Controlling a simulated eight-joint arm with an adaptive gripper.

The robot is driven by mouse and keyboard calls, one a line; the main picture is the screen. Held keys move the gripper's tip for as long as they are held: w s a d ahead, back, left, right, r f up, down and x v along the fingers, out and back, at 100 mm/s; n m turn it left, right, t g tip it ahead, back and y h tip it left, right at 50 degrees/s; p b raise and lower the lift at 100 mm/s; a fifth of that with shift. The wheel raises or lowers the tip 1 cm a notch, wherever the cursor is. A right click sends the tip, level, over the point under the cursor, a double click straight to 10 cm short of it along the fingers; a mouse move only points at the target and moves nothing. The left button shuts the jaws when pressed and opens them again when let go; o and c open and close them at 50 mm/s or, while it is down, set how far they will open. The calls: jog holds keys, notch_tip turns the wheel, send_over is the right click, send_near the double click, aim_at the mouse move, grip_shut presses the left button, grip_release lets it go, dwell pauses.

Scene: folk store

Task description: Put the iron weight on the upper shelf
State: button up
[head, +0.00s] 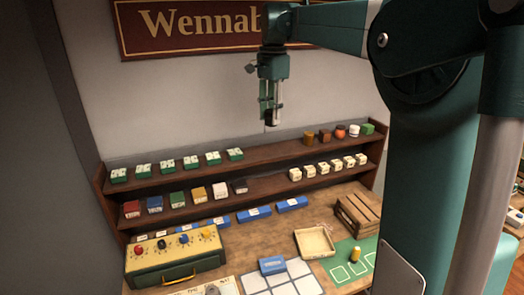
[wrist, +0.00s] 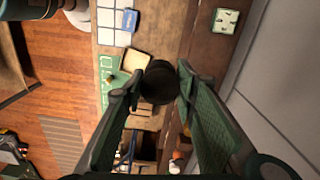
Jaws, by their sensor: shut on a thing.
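The iron weight (wrist: 158,82) is a dark, round piece between the fingertips of my gripper (wrist: 157,84) in the wrist view. My gripper (head: 270,108) is shut on it and points down in the head view, where the weight shows as a small dark shape (head: 271,118) at the fingertips. The upper shelf (head: 272,153) is a long brown board along the wall. In the head view the gripper appears above the bare middle stretch of this shelf, with the weight clear of the board. The exact depth is hard to tell.
Green-and-white boxes (head: 168,166) line the upper shelf's left part. Several small items, including a white one (head: 354,131), stand at its right end. The lower shelf holds coloured boxes. A toolbox (head: 174,256), wooden crate (head: 358,213) and shallow tray (head: 314,243) stand on the table.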

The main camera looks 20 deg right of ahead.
jog(key=w+d+f+p, duration=0.2)
jog(key=w+d+p, duration=0.1)
jog(key=w+d, duration=0.6)
jog(key=p, duration=0.2)
send_over(292, 147)
notch_tip(292, 147, down, 7)
jog(key=shift+a+f, duration=0.15)
jog(key=shift+f, duration=0.35)
jog(key=shift+f, duration=0.1)
jog(key=shift+f, duration=2.85)
jog(key=shift+f+p, duration=0.1)
jog(key=shift+p, duration=0.2)
jog(key=shift+f, duration=2)
jog(key=shift+f, duration=0.15)
